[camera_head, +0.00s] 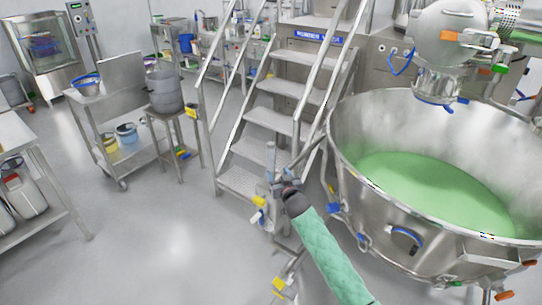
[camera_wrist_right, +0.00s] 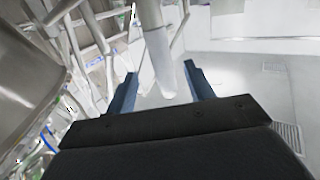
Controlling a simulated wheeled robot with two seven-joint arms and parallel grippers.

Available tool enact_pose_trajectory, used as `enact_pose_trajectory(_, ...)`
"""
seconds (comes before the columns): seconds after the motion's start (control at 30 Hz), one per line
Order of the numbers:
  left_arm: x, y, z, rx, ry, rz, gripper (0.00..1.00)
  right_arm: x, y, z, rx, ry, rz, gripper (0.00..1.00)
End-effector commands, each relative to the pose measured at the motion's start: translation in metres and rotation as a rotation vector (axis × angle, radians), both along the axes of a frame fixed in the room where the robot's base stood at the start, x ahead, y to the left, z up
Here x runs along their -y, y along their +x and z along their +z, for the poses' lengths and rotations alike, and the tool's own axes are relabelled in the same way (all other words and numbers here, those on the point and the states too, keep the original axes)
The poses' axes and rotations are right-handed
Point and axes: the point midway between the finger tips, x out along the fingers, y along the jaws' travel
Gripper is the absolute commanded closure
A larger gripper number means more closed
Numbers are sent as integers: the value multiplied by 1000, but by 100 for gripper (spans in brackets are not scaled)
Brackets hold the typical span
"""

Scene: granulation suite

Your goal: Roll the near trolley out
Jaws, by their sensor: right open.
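A large round steel bowl (camera_head: 385,215) holding green material stands at the right of the head view, with fittings and latches on its side. Its steel wall also shows at the left of the wrist view (camera_wrist_right: 22,75). My right gripper (camera_head: 276,172), at the end of the green-sleeved arm, is left of the bowl, in front of the steps. In the wrist view its blue fingers (camera_wrist_right: 162,88) are open. A pale round bar (camera_wrist_right: 155,45) reaches between them, with no clear grip on it. What carries the bowl is mostly hidden. My left gripper is not in view.
Metal steps with railings (camera_head: 275,120) rise behind my gripper. A steel cart (camera_head: 130,155) with bowls and a stand with a grey pot (camera_head: 163,92) are at the left. A steel table (camera_head: 45,180) is at the left edge. The floor (camera_head: 150,240) between is clear.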

Motion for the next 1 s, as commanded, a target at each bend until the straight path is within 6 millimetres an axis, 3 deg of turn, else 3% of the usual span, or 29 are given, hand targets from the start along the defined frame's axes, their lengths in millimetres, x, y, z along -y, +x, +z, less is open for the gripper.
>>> enact_pose_trajectory(0.17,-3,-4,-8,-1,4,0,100,-3,15,15,35,4,16,47)
enact_pose_trajectory(0.7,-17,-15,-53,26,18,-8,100,-25,75,15,34,5,16,47)
enact_pose_trajectory(1.0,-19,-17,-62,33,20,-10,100,-29,86,14,35,4,16,47)
